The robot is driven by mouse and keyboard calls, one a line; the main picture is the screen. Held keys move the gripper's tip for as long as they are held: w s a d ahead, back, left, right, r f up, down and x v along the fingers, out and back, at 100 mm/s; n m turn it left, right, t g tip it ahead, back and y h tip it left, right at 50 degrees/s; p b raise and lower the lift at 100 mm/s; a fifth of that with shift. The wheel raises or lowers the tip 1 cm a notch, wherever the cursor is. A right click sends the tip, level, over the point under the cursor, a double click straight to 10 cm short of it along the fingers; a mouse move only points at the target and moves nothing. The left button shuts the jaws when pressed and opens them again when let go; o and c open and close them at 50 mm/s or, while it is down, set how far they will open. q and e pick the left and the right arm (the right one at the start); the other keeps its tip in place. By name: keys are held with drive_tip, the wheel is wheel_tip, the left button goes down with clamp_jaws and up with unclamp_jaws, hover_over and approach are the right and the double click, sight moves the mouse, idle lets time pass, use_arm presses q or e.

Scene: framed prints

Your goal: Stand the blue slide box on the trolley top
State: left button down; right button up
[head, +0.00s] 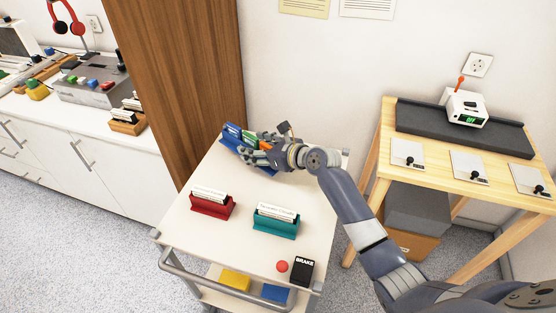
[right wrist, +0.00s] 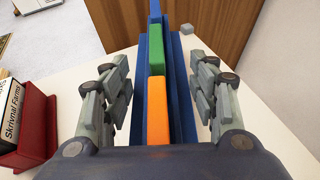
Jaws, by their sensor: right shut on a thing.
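The blue slide box (head: 229,143) is at the far left corner of the trolley top (head: 238,240). It looks upright, on or just above the surface; I cannot tell whether it touches. In the right wrist view the box (right wrist: 174,60) runs lengthwise between my fingers, with blue, green and orange pieces in a row inside it. My right gripper (head: 258,148) is shut on the box from above, with one set of fingers on each side, and hides part of it. My left gripper is not in view.
A red box (head: 211,208) and a teal box (head: 275,227), both holding white cards, stand mid-trolley. A red button (head: 282,266) and a black brake block (head: 302,270) are at the front right. A brown wooden panel (head: 185,70) rises behind the trolley's left side. A wooden table (head: 400,185) stands right.

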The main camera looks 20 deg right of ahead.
drive_tip(key=d, duration=0.2)
drive_tip(key=s+d, duration=0.1)
drive_tip(key=d, duration=0.1)
drive_tip(key=s+d, duration=0.1)
drive_tip(key=d, duration=0.1)
drive_tip(key=shift+d+f, duration=0.15)
drive_tip(key=shift+f, duration=0.1)
wheel_tip(320, 180, down, 4)
drive_tip(key=shift+r+b, duration=0.25)
drive_tip(key=shift+b, duration=0.35)
drive_tip(key=o, duration=1.3)
drive_tip(key=shift+f, duration=0.15)
drive_tip(key=shift+s, duration=0.1)
drive_tip(key=p+v, duration=0.1)
drive_tip(key=v, duration=1.1)
